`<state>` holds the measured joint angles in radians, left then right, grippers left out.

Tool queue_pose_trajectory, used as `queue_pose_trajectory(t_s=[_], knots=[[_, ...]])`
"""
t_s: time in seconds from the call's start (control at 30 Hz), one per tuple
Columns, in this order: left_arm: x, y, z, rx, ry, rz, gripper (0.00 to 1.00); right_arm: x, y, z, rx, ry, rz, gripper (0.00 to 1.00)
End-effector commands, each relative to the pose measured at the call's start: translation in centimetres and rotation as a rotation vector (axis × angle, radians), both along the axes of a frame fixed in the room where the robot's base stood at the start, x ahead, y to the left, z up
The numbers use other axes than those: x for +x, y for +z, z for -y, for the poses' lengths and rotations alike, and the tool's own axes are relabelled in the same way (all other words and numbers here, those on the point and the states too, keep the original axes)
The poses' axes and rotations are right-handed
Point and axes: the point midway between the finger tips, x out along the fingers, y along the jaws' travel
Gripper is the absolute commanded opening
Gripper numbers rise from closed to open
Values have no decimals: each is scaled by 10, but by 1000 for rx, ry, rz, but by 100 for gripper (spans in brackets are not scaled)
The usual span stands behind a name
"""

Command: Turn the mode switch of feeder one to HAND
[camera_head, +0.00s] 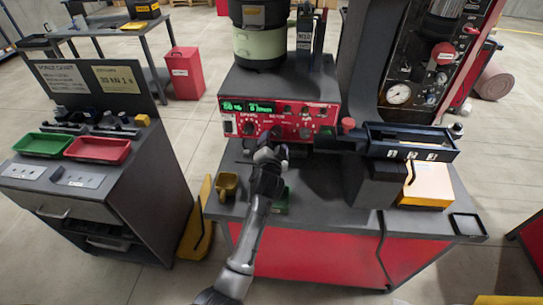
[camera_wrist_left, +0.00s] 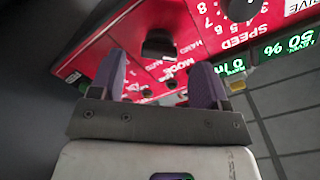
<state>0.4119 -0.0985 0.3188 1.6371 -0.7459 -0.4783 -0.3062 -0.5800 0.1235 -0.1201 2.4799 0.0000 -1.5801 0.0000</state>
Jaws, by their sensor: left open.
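The feeder's red control panel (camera_head: 290,122) faces me below the bowl, with green displays, knobs and buttons. In the left wrist view the red panel (camera_wrist_left: 100,48) is close and appears turned. It carries a dark knob (camera_wrist_left: 158,43) beside the label MODE, with small HAND and AUTO labels near it. My left gripper (camera_head: 268,146) is just in front of the panel's lower edge. In the wrist view its two purple-grey fingers (camera_wrist_left: 162,68) are apart, with the knob seen between and just beyond their tips. Contact and the switch's exact setting cannot be told. My right gripper is not in view.
A SPEED dial (camera_wrist_left: 240,8) and green displays (camera_wrist_left: 287,48) lie beside the knob. A dark rail (camera_head: 410,142) projects at the panel's right. A small yellow cup (camera_head: 228,185) stands on the bench below. A cabinet with green (camera_head: 43,145) and red trays (camera_head: 97,150) stands left.

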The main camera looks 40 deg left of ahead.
Motion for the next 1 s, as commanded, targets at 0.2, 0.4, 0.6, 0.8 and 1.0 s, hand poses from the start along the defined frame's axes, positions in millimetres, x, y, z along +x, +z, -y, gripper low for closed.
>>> queue_pose_trajectory(t_s=[0.2, 0.4, 0.6, 0.8, 1.0], knots=[[-35, 1, 23, 0, -1, -1, 70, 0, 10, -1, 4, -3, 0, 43], [-57, 0, 38, -1, -1, 0, 70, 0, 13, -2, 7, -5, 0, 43], [-67, 0, 44, 0, 0, 0, 70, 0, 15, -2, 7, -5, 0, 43], [-69, 0, 45, 1, 0, 1, 70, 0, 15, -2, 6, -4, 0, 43], [-68, 0, 45, 1, 0, 1, 70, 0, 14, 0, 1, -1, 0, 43]])
